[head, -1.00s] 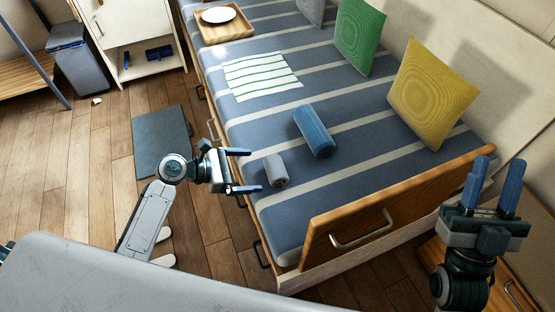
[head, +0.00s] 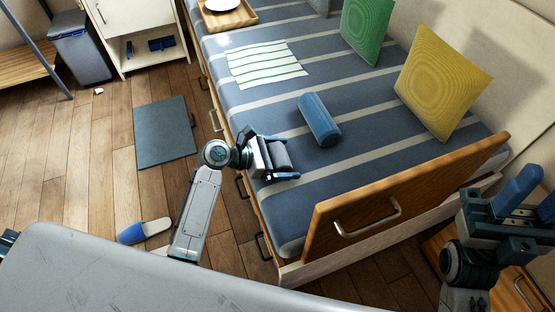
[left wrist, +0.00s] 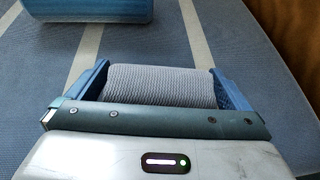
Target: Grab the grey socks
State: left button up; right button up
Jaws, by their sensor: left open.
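The grey socks (head: 281,154), a small ribbed grey roll, lie on the striped bench cushion near its front edge. My left gripper (head: 292,158) is open around them, one finger on each side. In the left wrist view the grey socks (left wrist: 160,85) fill most of the gap between the two blue fingers. A sliver of space shows at the right finger; contact at the left finger is hard to tell. My right gripper (head: 533,196) is at the right edge, away from the socks, with its fingers apart and empty.
A blue roll (head: 320,119) lies behind the socks; it also shows in the left wrist view (left wrist: 88,8). A wooden end board (head: 400,203) with a handle stands at the bench's near end. Yellow (head: 442,83) and green (head: 366,28) pillows lean at the back.

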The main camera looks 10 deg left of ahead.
pick_arm(q)
jog(key=c, duration=1)
jog(key=shift+r, duration=0.1)
